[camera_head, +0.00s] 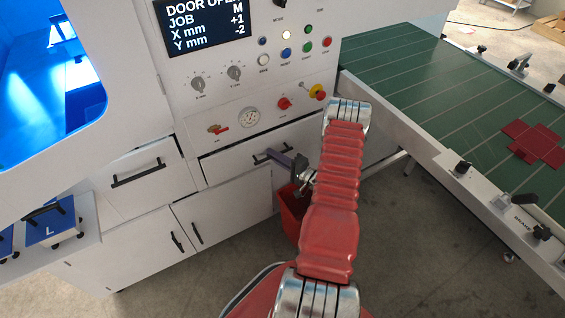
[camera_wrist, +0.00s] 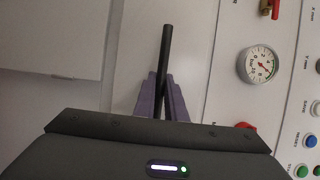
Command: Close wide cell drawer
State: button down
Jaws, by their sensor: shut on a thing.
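The drawer (camera_head: 232,168) is a white front under the gauge panel, left of my arm. It seems to stand slightly out from the cabinet, but I cannot tell how far. Its black bar handle (camera_head: 262,157) also shows in the wrist view (camera_wrist: 166,48). My gripper (camera_head: 284,160) has purple fingers, one on each side of the handle, shut on it near one end; they also show in the wrist view (camera_wrist: 161,92). My red arm hides the drawer's right part.
A second drawer (camera_head: 125,192) is at the left, above cabinet doors (camera_head: 150,240). Knobs and a gauge (camera_head: 248,117) sit just above the drawer. A green table (camera_head: 430,90) extends at right.

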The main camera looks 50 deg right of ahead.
jog(key=shift+w+a+f, duration=0.25)
jog(key=shift+w+f, duration=0.1)
jog(key=shift+w, duration=0.05)
jog(key=c, duration=2.2)
grip_release()
jog(key=o, duration=0.4)
jog(key=shift+d+r, duration=0.1)
jog(key=shift+d, duration=0.1)
jog(key=shift+c, duration=0.2)
jog(key=shift+d+r, duration=0.1)
jog(key=s, duration=0.4)
jog(key=s+d, duration=0.1)
jog(key=s, duration=0.8)
jog(key=shift+s+d, duration=0.25)
jog(key=shift+s, duration=0.1)
